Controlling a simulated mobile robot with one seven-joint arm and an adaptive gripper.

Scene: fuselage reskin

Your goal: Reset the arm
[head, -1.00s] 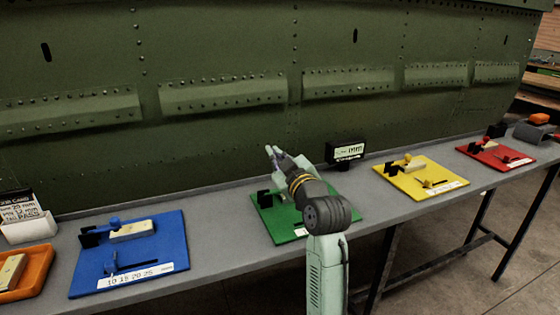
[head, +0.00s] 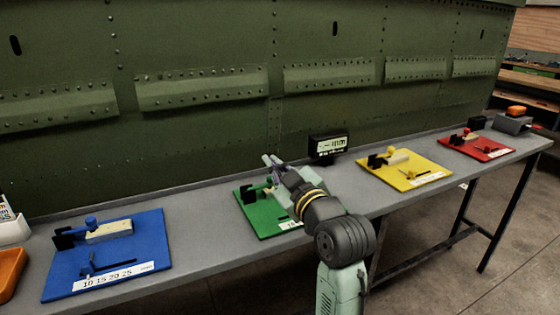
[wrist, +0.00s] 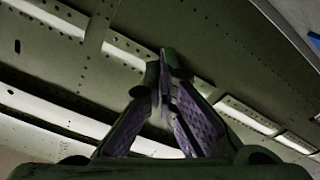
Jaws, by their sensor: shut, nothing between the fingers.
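My gripper (head: 271,161) is over the green board (head: 256,221) on the bench, in front of the green riveted fuselage panel. In the wrist view my gripper (wrist: 164,56) shows with its two purple-lined fingers meeting at the tips, shut and empty. The fuselage panel (wrist: 235,70) fills the background of that view. My forearm and gripper hide much of the green board and whatever lies on its right part.
The grey bench (head: 205,262) carries a blue board (head: 150,247), a yellow board (head: 432,163) and a red board (head: 488,154), each with small fixtures. A black display (head: 325,148) stands behind my gripper. An orange tray (head: 8,270) is at the left edge.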

